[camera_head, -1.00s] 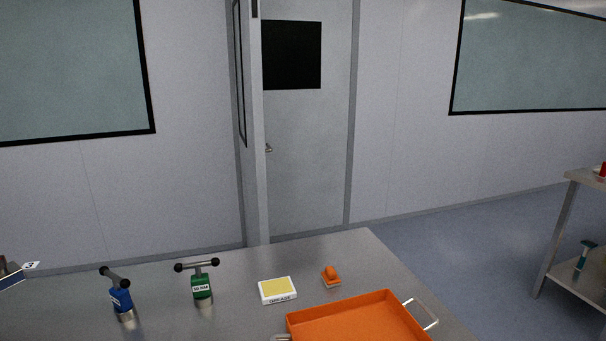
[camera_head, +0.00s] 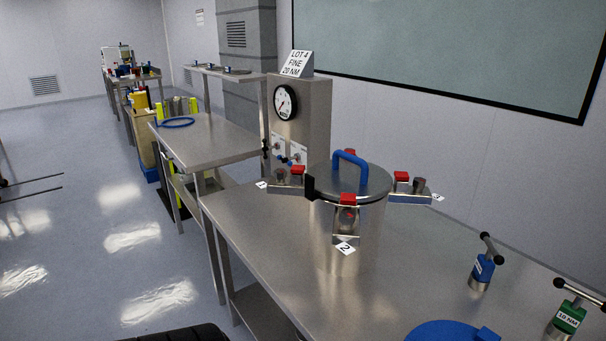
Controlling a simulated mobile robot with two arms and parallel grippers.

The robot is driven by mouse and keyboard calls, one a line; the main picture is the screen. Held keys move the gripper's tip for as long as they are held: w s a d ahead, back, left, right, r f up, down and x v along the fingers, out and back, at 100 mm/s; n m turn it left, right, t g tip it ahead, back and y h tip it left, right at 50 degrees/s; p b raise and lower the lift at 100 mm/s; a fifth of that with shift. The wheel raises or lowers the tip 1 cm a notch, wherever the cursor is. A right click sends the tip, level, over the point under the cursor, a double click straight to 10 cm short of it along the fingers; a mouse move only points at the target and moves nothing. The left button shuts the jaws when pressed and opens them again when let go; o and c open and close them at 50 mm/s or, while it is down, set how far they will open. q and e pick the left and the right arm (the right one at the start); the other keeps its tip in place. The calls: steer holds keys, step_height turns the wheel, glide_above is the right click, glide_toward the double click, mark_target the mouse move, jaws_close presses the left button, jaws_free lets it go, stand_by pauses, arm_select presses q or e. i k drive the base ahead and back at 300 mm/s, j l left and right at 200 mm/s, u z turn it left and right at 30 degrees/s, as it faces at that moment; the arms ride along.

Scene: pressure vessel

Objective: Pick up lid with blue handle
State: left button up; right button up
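The lid (camera_head: 374,182) is a round grey metal disc with a blue arched handle (camera_head: 351,160). It sits on top of the upright metal pressure vessel (camera_head: 341,236). Clamp brackets with red blocks stand around the lid, one at the front (camera_head: 347,217) with a "2" tag, one at the left (camera_head: 290,177) and one at the right (camera_head: 404,184). Another red block shows partly behind the handle. Neither of my grippers shows in the head view.
The vessel stands on a metal table (camera_head: 262,214). A gauge box (camera_head: 316,112) stands behind it. Blue (camera_head: 482,266) and green (camera_head: 569,317) T-handled tools are at the right, with a blue round object (camera_head: 440,331) in front. Another table (camera_head: 215,139) holds a blue ring.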

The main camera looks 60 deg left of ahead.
mark_target(369, 181)
steer(key=u, duration=1.55)
